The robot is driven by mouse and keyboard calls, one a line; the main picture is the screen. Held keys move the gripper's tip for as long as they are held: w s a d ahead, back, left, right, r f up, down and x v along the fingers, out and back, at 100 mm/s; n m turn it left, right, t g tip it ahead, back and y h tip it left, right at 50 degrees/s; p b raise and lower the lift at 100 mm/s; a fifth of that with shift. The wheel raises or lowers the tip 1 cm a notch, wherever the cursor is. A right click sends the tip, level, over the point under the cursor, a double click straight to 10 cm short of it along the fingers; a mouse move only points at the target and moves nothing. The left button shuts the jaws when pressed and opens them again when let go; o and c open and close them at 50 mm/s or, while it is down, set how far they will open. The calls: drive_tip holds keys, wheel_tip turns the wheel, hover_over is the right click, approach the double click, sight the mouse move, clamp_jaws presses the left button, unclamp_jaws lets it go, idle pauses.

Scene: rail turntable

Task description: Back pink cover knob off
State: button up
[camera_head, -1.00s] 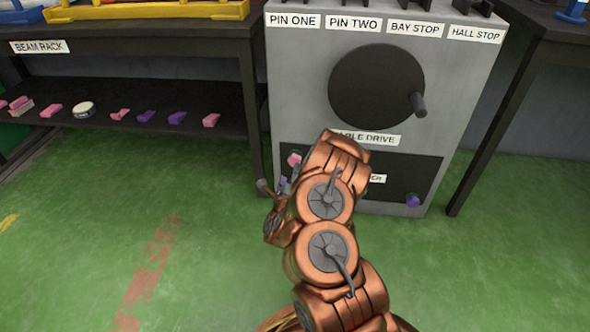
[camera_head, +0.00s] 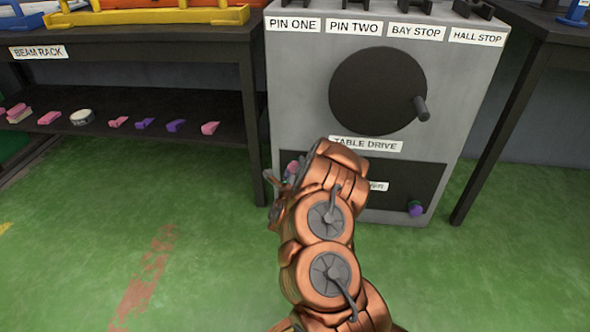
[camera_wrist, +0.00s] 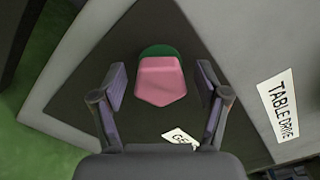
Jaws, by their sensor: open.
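The pink cover knob (camera_wrist: 161,80) sits on a dark green base on the dark cover panel (camera_wrist: 85,120), seen in the wrist view. In the head view the pink knob (camera_head: 292,168) is mostly hidden behind my gripper and arm. My gripper (camera_wrist: 161,85) is open, with one finger on each side of the pink knob and a visible gap on both sides. Whether the fingertips reach down to its depth cannot be told. A purple knob (camera_head: 416,209) is at the lower right of the cover panel (camera_head: 420,180).
The grey cabinet carries a black TABLE DRIVE wheel (camera_head: 378,90) with a handle (camera_head: 421,108) above the panel. A dark rack (camera_head: 150,110) with pink and purple pieces stands to the left. A dark table leg (camera_head: 490,130) is at right. The green floor in front is clear.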

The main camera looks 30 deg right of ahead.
drive_tip(key=c, duration=1.1)
